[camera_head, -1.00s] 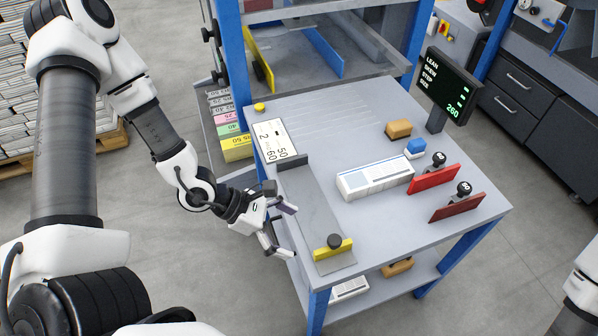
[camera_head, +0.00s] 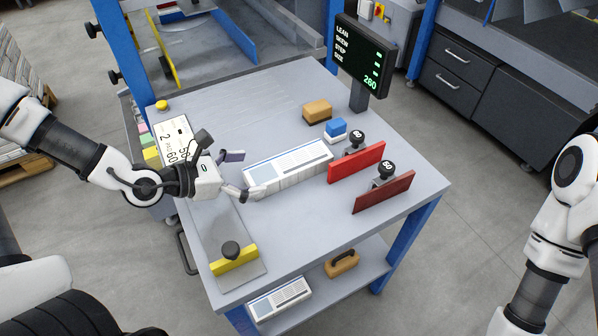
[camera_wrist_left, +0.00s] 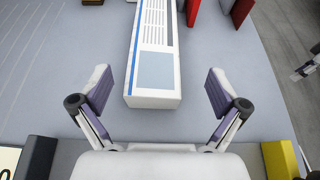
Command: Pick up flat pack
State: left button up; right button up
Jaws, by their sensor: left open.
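The flat pack (camera_head: 290,165), a long white printed block, lies flat on the grey table (camera_head: 300,225). In the left wrist view it (camera_wrist_left: 155,70) runs away from me, its near end between the fingertips. My left gripper (camera_head: 243,175) is open at the left end of the pack. Its two fingers (camera_wrist_left: 157,88) stand either side of that end, with a gap to the pack on both sides. My right arm shows at the right edge, but its gripper is out of view.
Two red upright plates (camera_head: 355,162) with black knobs stand right of the pack. Behind it are a wooden block (camera_head: 317,111), a blue-topped block (camera_head: 335,128) and a display (camera_head: 362,55). A yellow-stopped plate (camera_head: 233,262) lies front left. A similar pack (camera_head: 280,298) lies on the lower shelf.

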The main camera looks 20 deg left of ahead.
aim_at(278, 167)
pick_arm(q)
jog(key=shift+w+d+f, duration=0.25)
jog(key=shift+w+f, duration=0.1)
jog(key=shift+w+d+f+b, duration=0.15)
jog(key=shift+w+d+b, duration=0.2)
jog(key=shift+b, duration=0.3)
jog(key=x, duration=0.3)
jog(key=b+x, duration=0.1)
jog(key=x, duration=0.1)
jog(key=shift+w+a, duration=0.25)
jog(key=shift+a, duration=0.05)
jog(key=shift+w+d, duration=0.25)
jog(key=shift+a, duration=0.1)
jog(key=shift+c, duration=1.3)
jog(key=c, duration=1.3)
